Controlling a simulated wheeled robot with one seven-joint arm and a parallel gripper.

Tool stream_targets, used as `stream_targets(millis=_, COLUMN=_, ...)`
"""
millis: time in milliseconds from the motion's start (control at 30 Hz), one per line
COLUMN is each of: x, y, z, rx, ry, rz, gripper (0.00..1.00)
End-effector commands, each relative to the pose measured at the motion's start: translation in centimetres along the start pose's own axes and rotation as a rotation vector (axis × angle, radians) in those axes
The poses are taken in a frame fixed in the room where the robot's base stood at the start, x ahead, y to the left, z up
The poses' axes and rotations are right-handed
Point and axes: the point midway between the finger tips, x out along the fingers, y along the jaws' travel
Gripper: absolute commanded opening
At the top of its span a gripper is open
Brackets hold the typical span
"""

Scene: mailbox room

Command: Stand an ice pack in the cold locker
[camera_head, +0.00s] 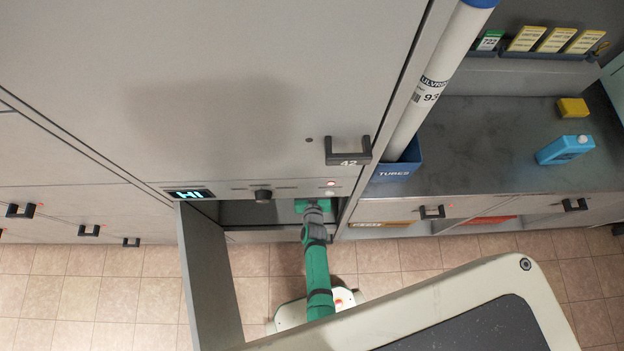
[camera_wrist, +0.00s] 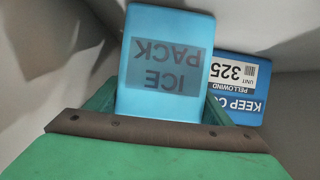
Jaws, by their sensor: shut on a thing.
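My gripper (camera_wrist: 158,100) is shut on a light blue ice pack (camera_wrist: 168,30), whose printed name reads upside down in the wrist view. The pack stands out from between the green fingers. In the head view my green arm reaches into the open cold locker (camera_head: 255,212), below the lit "HI" display. The gripper (camera_head: 312,206) is mostly hidden there by the locker front, and the ice pack is not visible. In the wrist view, a blue box (camera_wrist: 232,88) labelled "KEEP C…" and 325 is inside, behind and right of the pack. Whether the pack touches the floor is unclear.
The locker door (camera_head: 208,275) hangs open left of my arm. A large closed door, 42 (camera_head: 250,90), is above the opening.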

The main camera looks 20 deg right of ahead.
Motion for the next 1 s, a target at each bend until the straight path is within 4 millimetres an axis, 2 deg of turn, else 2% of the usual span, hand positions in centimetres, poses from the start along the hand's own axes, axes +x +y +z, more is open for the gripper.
stream_targets(millis=433, x=0.2, y=-0.1, z=0.3, rx=-0.002, ry=0.002, rz=-0.001, gripper=0.42)
stream_targets(millis=467, x=0.2, y=-0.1, z=0.4, rx=-0.002, ry=0.001, rz=-0.001, gripper=0.79)
stream_targets(millis=500, x=0.1, y=0.0, z=0.4, rx=-0.002, ry=0.001, rz=-0.001, gripper=0.88)
stream_targets(millis=533, x=0.1, y=0.0, z=0.4, rx=-0.002, ry=0.001, rz=0.000, gripper=0.93)
stream_targets(millis=933, x=0.0, y=-0.1, z=0.0, rx=0.000, ry=0.001, rz=-0.001, gripper=0.93)
stream_targets(millis=1000, x=-0.8, y=-0.1, z=0.3, rx=-0.002, ry=-0.002, rz=-0.002, gripper=0.93)
